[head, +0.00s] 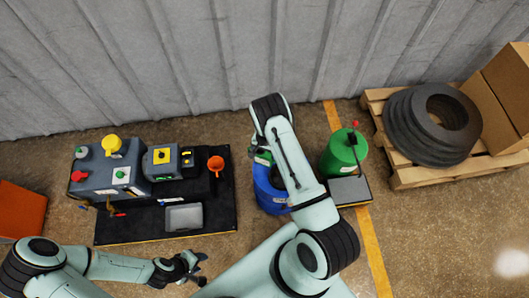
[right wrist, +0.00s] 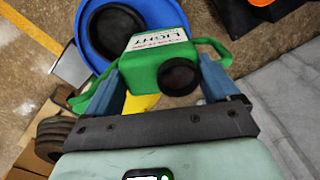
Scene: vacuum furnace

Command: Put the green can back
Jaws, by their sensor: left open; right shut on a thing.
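The green can (right wrist: 160,50) has a white label reading "LIGHT" and a black round cap. My right gripper (right wrist: 160,88) is shut on it, with a finger on each side, in the right wrist view. In the head view only a small green part of the can (head: 263,158) shows beside my right arm, which hides most of the gripper. A blue drum (head: 268,192) stands below it; its blue rim also shows behind the can in the right wrist view (right wrist: 92,52). My left gripper (head: 183,268) is open and empty, in front of the black mat.
A green drum (head: 338,157) with a red-topped rod and a grey tray (head: 348,191) stand right of my right arm. A black mat (head: 220,205) holds grey equipment, an orange funnel (head: 216,163) and a grey bin (head: 184,217). A pallet (head: 415,178) bears dark rings and boxes.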

